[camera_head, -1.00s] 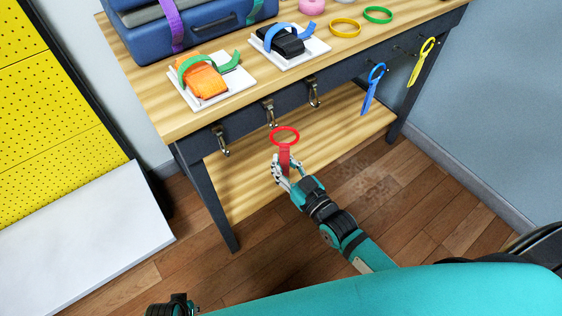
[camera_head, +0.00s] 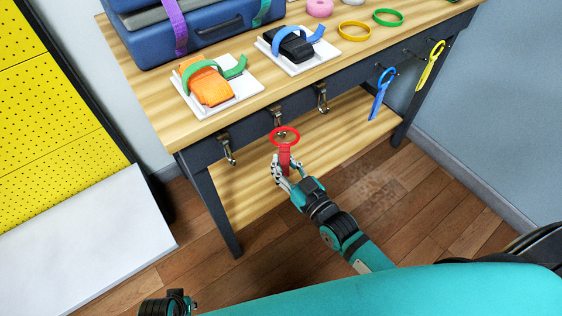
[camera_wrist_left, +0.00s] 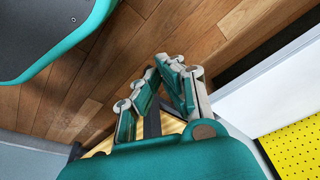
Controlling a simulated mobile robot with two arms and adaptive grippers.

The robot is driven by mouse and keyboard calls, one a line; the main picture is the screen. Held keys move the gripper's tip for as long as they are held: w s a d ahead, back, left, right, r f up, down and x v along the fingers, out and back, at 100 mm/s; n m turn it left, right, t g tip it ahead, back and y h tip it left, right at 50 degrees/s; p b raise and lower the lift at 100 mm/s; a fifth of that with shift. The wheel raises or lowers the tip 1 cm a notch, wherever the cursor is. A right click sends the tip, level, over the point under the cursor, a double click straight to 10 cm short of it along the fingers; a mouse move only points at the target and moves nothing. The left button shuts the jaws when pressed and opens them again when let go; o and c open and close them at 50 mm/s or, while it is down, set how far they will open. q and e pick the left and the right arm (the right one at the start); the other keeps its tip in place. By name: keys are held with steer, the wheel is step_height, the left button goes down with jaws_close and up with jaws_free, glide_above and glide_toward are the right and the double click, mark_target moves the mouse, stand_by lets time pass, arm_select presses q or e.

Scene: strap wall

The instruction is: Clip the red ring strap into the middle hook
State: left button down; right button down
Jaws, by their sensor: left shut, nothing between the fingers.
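The red ring strap (camera_head: 285,136) is in my right gripper (camera_head: 285,172), in the head view. The fingers are closed around its short red band, and the ring stands up above them. The middle hook (camera_head: 278,117) is a metal clip hanging from the table's front rail. The ring's upper edge overlaps the hook's lower end in the picture; I cannot tell whether they touch. My left gripper (camera_wrist_left: 170,75) shows in the left wrist view, shut and empty, over the floor and away from the strap.
A left hook (camera_head: 228,148) and a right hook (camera_head: 322,97) flank the middle one. Blue (camera_head: 380,93) and yellow (camera_head: 430,66) straps hang farther right. White trays (camera_head: 245,95) with strapped items stand on the tabletop (camera_head: 145,84). A lower shelf (camera_head: 240,195) lies beneath.

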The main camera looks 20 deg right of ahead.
steer(key=shift+w+f, duration=0.15)
steer(key=shift+f, duration=0.3)
steer(key=shift+f+b, duration=0.5)
steer(key=shift+f, duration=0.2)
steer(key=shift+a+f, duration=0.1)
steer(key=shift+f, duration=0.05)
arm_select(q)
steer(key=v, duration=0.2)
steer(key=w+v, duration=0.1)
steer(key=v, duration=0.2)
steer(key=shift+a, duration=0.15)
steer(key=shift+w+r, duration=0.1)
steer(key=shift+w, duration=0.2)
arm_select(e)
steer(key=c, duration=2)
jaws_free()
steer(key=shift+c, duration=0.2)
